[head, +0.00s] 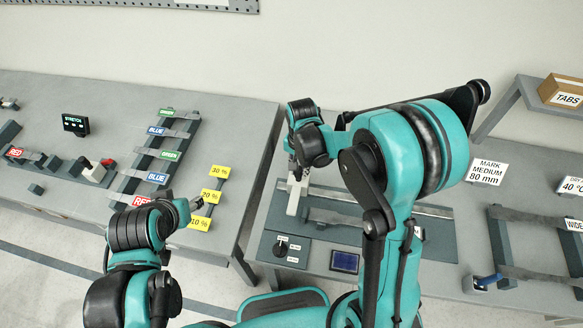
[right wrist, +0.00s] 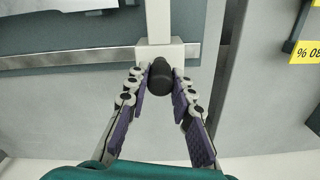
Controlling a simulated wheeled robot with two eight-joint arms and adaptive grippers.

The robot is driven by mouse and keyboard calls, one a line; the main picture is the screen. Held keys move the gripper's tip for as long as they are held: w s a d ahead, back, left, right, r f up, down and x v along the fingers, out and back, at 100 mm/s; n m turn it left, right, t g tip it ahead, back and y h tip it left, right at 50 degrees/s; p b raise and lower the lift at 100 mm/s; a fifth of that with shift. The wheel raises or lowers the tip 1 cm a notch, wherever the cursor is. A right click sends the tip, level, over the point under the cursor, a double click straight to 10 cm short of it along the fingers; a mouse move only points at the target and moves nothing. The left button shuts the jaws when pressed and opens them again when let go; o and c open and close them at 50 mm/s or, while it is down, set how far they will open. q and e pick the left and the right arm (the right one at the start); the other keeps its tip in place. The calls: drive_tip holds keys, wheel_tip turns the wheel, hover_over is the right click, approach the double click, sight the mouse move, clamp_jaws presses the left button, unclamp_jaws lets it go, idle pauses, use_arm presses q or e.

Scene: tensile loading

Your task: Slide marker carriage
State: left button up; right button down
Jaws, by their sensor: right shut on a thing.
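The marker carriage is a pale block with an arm and a black knob; it shows in the right wrist view (right wrist: 178,50), on a metal rail (right wrist: 70,60). In the head view the pale carriage (head: 294,198) stands near the left end of the rail (head: 335,219). My right gripper (right wrist: 160,82) is shut on the black knob (right wrist: 160,72), its two purple-padded fingers on either side of it. In the head view my right gripper (head: 298,168) is partly hidden by its wrist. My left gripper (head: 190,208) hovers by the left table; its fingers are too small to judge.
The bench around the rail has a black dial (head: 281,248) and a small blue screen (head: 345,262). A left table (head: 240,125) holds coloured labels and yellow percent tags (head: 211,197). A gap separates the two tables. A TABS box (head: 563,92) sits at right.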

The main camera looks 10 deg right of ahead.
drive_tip(key=s+d+b, duration=0.1)
drive_tip(key=s+d, duration=0.5)
drive_tip(key=d, duration=0.8)
drive_tip(key=s+d+b, duration=0.1)
drive_tip(key=s+d, duration=0.5)
drive_tip(key=d, duration=0.9)
drive_tip(key=s+d+b, duration=0.2)
drive_tip(key=s+d, duration=0.4)
drive_tip(key=d, duration=0.8)
drive_tip(key=shift+s+d, duration=0.2)
drive_tip(key=shift+d, duration=0.2)
drive_tip(key=c, duration=1.3)
unclamp_jaws()
wheel_tip(320, 180, up, 12)
